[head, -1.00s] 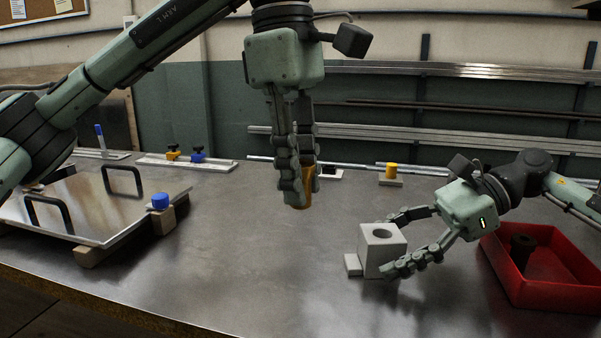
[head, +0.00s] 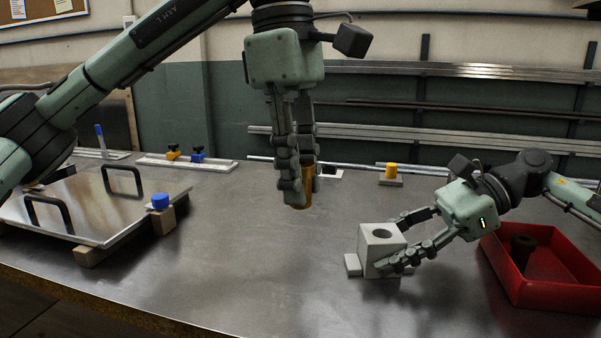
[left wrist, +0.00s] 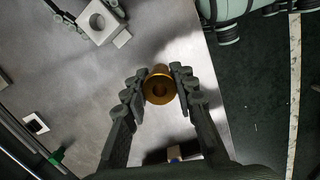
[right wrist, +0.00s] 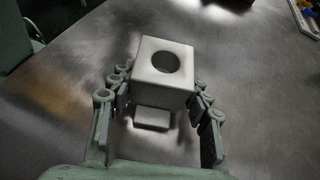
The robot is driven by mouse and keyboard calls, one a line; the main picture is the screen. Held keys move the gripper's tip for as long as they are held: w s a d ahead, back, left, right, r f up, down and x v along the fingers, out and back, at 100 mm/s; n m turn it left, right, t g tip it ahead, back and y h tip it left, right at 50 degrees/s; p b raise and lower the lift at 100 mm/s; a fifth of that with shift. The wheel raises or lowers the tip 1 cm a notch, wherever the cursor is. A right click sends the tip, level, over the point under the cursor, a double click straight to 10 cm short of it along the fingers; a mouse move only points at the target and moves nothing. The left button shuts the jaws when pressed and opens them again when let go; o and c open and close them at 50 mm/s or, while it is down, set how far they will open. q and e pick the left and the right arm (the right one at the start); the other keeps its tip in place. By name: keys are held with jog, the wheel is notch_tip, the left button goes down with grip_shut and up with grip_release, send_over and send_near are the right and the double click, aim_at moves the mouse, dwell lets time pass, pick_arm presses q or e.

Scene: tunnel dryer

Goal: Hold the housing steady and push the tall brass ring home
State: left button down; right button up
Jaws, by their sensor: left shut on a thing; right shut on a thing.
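The housing (head: 370,256) is a pale grey square block with a round hole in its top and a low foot; it stands upright on the bench. It also shows in the right wrist view (right wrist: 165,91) and at the top of the left wrist view (left wrist: 94,33). My right gripper (head: 391,245) is shut on it, one finger on each side. The hole looks empty. The brass ring (head: 303,200) is in my left gripper (head: 300,190), shut on it and pointing down, above the bench and left of the housing. The ring's bore shows in the left wrist view (left wrist: 159,89).
A red tray (head: 545,292) with a dark part (head: 523,250) lies to the right, under my right arm. A metal plate with black handles (head: 98,215) is at left. The front middle bench is clear.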

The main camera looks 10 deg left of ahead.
dwell(0.5)
pick_arm(q)
jog(key=m, duration=0.1)
send_near(380, 250)
notch_tip(380, 250, up, 2)
jog(key=w+d, duration=0.2)
jog(key=w, duration=0.1)
jog(key=shift+s+a, duration=0.1)
jog(key=shift+a, duration=0.15)
jog(key=shift+f, duration=2.85)
jog(key=shift+f, duration=1.15)
jog(key=c, duration=1.1)
grip_release()
jog(key=shift+f, duration=0.1)
jog(key=shift+c, duration=0.2)
